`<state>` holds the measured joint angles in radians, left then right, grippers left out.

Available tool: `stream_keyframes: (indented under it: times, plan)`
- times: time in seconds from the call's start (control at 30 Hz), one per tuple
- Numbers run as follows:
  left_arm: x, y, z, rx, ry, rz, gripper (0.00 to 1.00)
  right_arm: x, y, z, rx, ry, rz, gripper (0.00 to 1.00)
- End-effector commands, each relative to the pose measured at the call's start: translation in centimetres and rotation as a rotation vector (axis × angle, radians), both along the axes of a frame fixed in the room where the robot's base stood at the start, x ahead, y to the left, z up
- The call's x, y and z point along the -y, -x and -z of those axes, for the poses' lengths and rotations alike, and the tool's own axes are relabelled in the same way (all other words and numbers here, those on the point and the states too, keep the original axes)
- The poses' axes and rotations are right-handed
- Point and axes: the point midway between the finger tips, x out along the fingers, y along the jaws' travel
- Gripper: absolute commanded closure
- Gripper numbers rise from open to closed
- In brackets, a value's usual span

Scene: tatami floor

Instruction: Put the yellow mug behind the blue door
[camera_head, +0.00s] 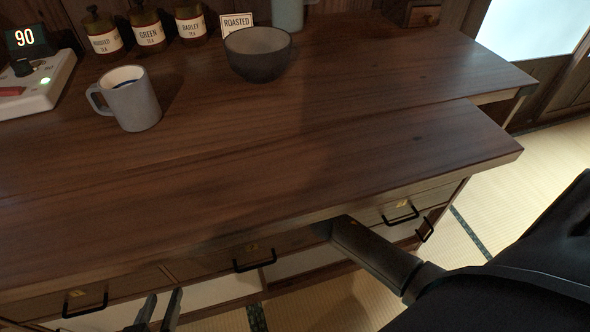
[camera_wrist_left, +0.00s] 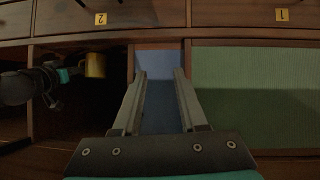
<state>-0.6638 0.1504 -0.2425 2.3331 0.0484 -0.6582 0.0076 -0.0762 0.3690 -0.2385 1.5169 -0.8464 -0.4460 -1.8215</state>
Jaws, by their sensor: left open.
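The yellow mug (camera_wrist_left: 95,65) shows small in the left wrist view, in front of a dark opening. My right gripper (camera_wrist_left: 62,75), dark with teal parts, is close beside the mug; I cannot tell whether its fingers are closed on it. The blue door (camera_wrist_left: 160,63) is a narrow blue panel, partly covered by my left gripper (camera_wrist_left: 160,75), which is open with nothing between its fingers. In the head view my left gripper (camera_head: 158,312) shows at the bottom, below the desk's front edge. The right arm reaches under the desk, its gripper hidden there.
The wooden desk (camera_head: 250,170) stands over drawers with black handles (camera_head: 255,260). On it are a grey mug (camera_head: 130,98), dark bowl (camera_head: 258,55), tea jars (camera_head: 148,28) and control box (camera_head: 35,85). A green panel (camera_wrist_left: 255,95) lies right of the blue one.

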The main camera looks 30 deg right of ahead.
Motion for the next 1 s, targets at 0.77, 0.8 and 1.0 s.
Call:
stream_keyframes:
  times: [0.77,0.8,1.0]
  plan:
    - [-1.9,0.7,0.0,-0.132,-0.074,-0.018,0.58,-0.4,1.5,-1.0,-0.001,-0.001,-0.001,0.62]
    - [-2.1,0.9,0.0,-0.153,-0.085,-0.021,0.58,-0.5,1.8,-1.1,-0.001,0.0,-0.001,0.62]
    - [-3.7,2.0,0.0,-0.266,-0.137,-0.038,0.58,-0.8,3.4,-1.7,-0.001,-0.001,-0.001,0.62]
